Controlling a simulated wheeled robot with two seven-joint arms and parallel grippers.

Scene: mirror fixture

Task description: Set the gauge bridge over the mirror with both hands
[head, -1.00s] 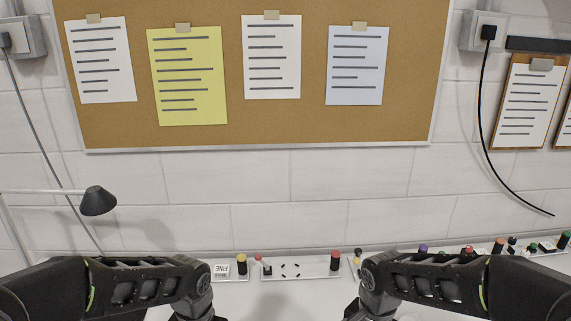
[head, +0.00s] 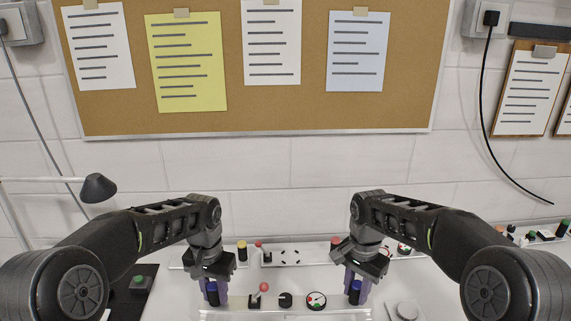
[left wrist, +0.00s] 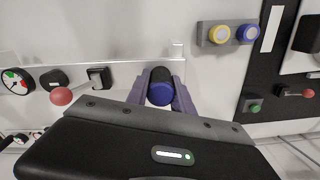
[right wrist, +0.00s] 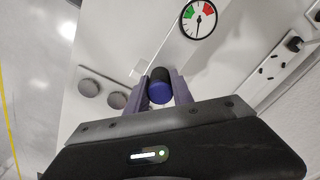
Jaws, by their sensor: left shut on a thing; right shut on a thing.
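The gauge bridge (head: 240,304) looks like a pale bar low in the head view, carrying a red-balled lever (head: 261,294), a black knob (head: 286,299) and a round gauge (head: 316,300). A blue-topped black handle stands near each end. My left gripper (head: 214,297) is shut on the left handle (left wrist: 160,88). My right gripper (head: 357,292) is shut on the right handle (right wrist: 160,87). The gauge also shows in the left wrist view (left wrist: 16,81) and the right wrist view (right wrist: 198,19). I cannot make out the mirror, nor whether the bridge is lifted.
A white panel (head: 312,252) with small controls lies behind, near the wall. A black panel with a green button (head: 138,281) is at the left. Round grey knobs (head: 406,311) sit right of the bridge. A lamp (head: 98,187) stands at the left.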

